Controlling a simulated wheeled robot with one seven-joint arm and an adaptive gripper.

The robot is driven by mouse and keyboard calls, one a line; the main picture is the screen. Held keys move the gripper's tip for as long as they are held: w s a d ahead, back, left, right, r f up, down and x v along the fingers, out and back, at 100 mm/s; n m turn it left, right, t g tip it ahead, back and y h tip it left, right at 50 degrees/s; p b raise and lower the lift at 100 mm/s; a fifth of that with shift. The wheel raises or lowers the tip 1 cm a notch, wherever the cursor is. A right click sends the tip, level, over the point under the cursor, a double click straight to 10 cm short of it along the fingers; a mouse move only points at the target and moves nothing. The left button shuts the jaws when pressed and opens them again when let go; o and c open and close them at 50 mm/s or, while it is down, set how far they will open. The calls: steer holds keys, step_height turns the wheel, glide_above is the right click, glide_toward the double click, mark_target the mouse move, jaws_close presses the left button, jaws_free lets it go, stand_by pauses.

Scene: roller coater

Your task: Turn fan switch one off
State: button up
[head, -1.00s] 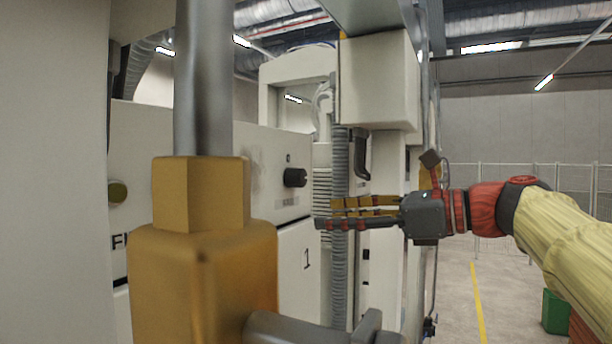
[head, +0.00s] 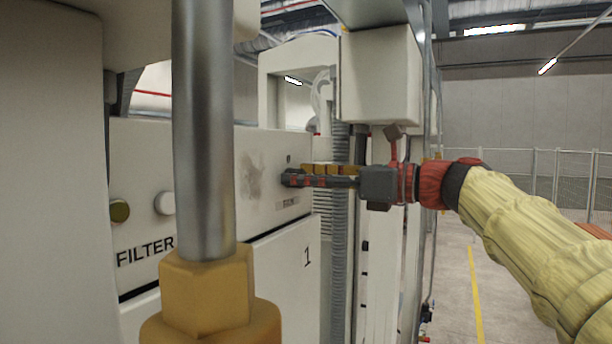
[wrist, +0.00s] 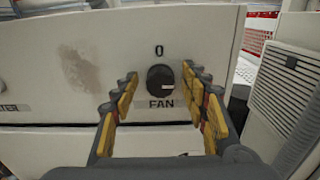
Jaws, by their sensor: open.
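The fan switch (wrist: 160,79) is a round black knob on a white panel, with "0" above it and "FAN" below it in the wrist view. A pale mark shows on the knob's right side, away from the 0. My gripper (wrist: 158,85) is open, its yellow-padded fingers to the left and right of the knob with gaps on both sides. In the head view my gripper (head: 291,177) reaches the panel from the right, and its fingers hide most of the knob. Whether a finger touches the knob cannot be told.
A metal pipe with a brass fitting (head: 206,290) stands close in front. The panel (head: 225,200) also carries a white button (head: 164,203) and an olive button (head: 119,210) above "FILTER". A ribbed hose (head: 339,240) runs behind my gripper. A white box (head: 380,80) hangs above it.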

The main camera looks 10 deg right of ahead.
steer(key=c, duration=1.1)
steer(key=shift+c, duration=0.3)
